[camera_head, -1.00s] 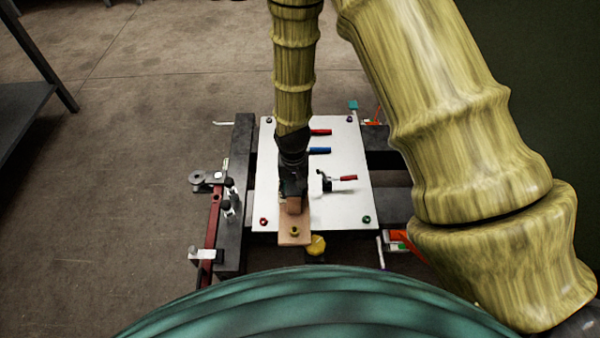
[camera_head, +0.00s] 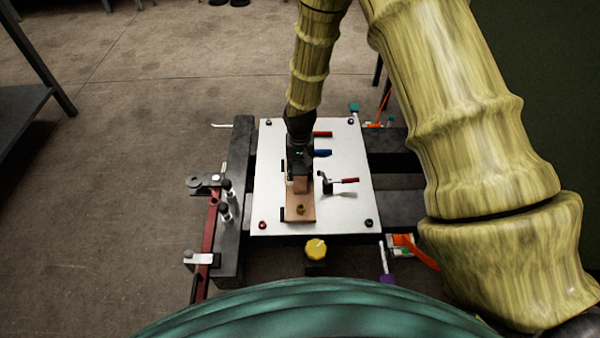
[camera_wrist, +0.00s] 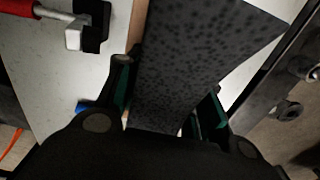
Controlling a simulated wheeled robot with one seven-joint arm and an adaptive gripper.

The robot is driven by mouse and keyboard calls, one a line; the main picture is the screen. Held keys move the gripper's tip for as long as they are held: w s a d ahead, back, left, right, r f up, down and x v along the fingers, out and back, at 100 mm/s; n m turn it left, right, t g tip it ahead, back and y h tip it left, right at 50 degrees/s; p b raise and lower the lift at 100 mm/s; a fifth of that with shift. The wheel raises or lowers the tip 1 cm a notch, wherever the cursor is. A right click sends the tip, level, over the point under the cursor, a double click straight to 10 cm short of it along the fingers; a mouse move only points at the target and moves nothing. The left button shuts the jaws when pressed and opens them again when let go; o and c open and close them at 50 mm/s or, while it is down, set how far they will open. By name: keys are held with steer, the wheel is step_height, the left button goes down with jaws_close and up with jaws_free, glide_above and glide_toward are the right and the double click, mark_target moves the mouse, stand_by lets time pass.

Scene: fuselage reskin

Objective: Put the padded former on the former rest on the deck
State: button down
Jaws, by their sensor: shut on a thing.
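Small dark pieces (camera_head: 283,214) show at the former's left edge. I cannot tell whether they are the former rest, or whether the former touches the panel.
The white panel (camera_head: 345,215) has coloured corner knobs, a red-handled clamp (camera_head: 345,181) and a blue handle (camera_head: 322,153). A dark rail (camera_head: 233,240) with posts and a red bar runs along its left. A yellow knob (camera_head: 316,249) stands at the front. Open floor lies left.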

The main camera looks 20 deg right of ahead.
steer(key=shift+f, duration=0.45)
steer(key=shift+r, duration=0.1)
steer(key=c, duration=0.9)
jaws_free()
step_height(320, 180, up, 12)
steer(key=p, duration=0.4)
